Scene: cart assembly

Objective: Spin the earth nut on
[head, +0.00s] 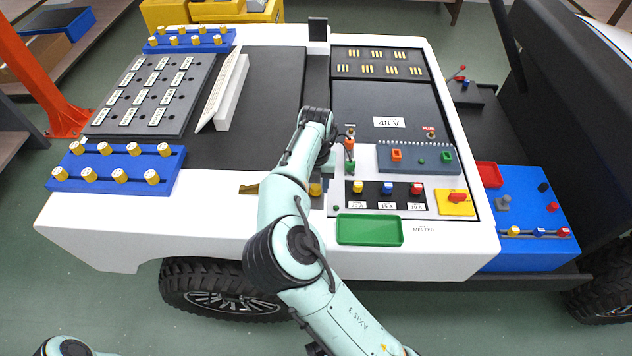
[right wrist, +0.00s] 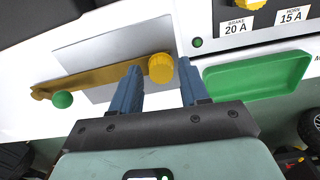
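The yellow ribbed nut (right wrist: 161,68) is at the right end of a brass strap (right wrist: 95,75) in the right wrist view. I cannot tell how far it is threaded on. In the head view the nut (head: 316,189) shows beside my arm, and part of the strap (head: 249,188) shows to its left. My right gripper (right wrist: 160,70) is open, with its two blue fingers apart and the nut in the gap between their tips. Neither finger clearly touches it. In the head view my arm hides most of this gripper. My left gripper is out of view.
A green knob (right wrist: 62,99) is at the strap's left end. A green tray (head: 370,230) and a fuse panel (head: 392,196) with coloured knobs lie right of the nut. A blue rack (head: 80,184) with several yellow knobs is at the left.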

